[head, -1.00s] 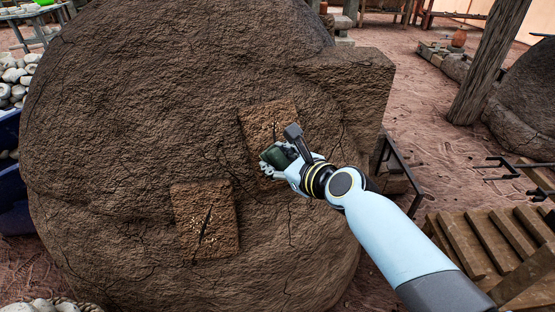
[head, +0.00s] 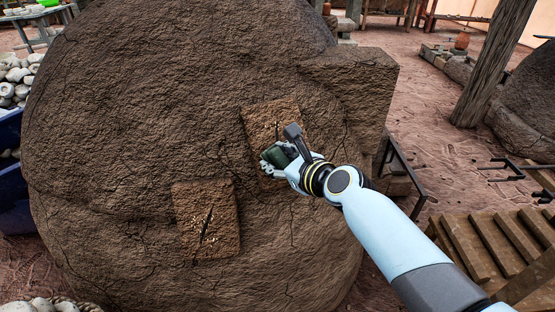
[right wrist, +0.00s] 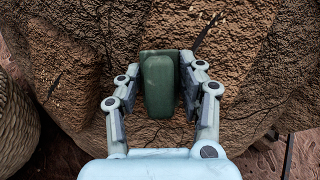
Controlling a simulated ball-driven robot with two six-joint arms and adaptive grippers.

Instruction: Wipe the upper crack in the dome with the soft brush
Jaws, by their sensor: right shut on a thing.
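The dome (head: 150,120) fills the middle of the head view. The upper crack (head: 277,119) is a dark slit in a lighter, raised-looking patch, partly hidden by my right gripper (head: 268,160). The crack also shows in the right wrist view (right wrist: 207,34), above and right of the fingers, with pale specks nearby. My right gripper is shut on the dark green soft brush (right wrist: 160,84), held in front of the patch's lower part. The bristles are hidden, and I cannot tell whether the brush touches the dome. My left gripper is not in view.
A second patch with a lower crack (head: 207,226) and pale specks lies down left on the dome. A wooden slatted stand (head: 495,245) is at right, with a dark metal rail (head: 405,172) beside the dome. Pale stones (head: 15,80) lie at far left.

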